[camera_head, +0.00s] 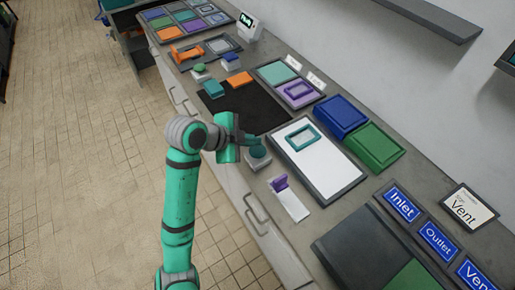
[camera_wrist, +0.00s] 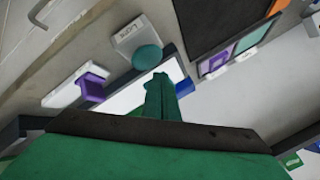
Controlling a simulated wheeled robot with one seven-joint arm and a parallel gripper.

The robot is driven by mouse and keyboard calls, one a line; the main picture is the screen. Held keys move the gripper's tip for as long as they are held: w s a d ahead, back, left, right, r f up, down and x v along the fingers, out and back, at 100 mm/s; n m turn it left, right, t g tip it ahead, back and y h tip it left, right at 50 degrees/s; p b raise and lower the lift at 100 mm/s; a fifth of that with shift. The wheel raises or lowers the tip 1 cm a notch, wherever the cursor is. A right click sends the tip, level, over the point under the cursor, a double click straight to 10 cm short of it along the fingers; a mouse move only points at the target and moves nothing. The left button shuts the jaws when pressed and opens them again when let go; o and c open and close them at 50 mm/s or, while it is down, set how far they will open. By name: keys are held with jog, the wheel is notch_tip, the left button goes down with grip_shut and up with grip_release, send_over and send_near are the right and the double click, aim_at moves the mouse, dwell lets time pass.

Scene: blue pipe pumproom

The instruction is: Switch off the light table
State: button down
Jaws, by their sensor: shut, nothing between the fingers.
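The light table (camera_head: 335,178) is a grey-framed panel with a bright white face on the counter. A teal rectangular frame lies on it. Beside its left edge stands a small grey box with a round teal button (camera_head: 259,152). The button also shows in the wrist view (camera_wrist: 147,57), on a pale labelled base (camera_wrist: 126,38). My gripper (camera_head: 252,139) is shut and empty, close to the button on its far side in the head view. In the wrist view its fingertips (camera_wrist: 161,80) are just beside the button. I cannot tell whether they touch it.
A purple upright piece on a white plate (camera_head: 295,207) stands near the counter's front edge. A black mat (camera_head: 260,108) lies beyond my gripper. Blue (camera_head: 341,115) and green (camera_head: 374,145) boxes sit behind the light table. Another green button (camera_head: 200,70) stands farther along.

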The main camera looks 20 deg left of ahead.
aim_at(254, 152)
jog(key=shift+d+r, duration=0.1)
jog(key=shift+r, duration=2.05)
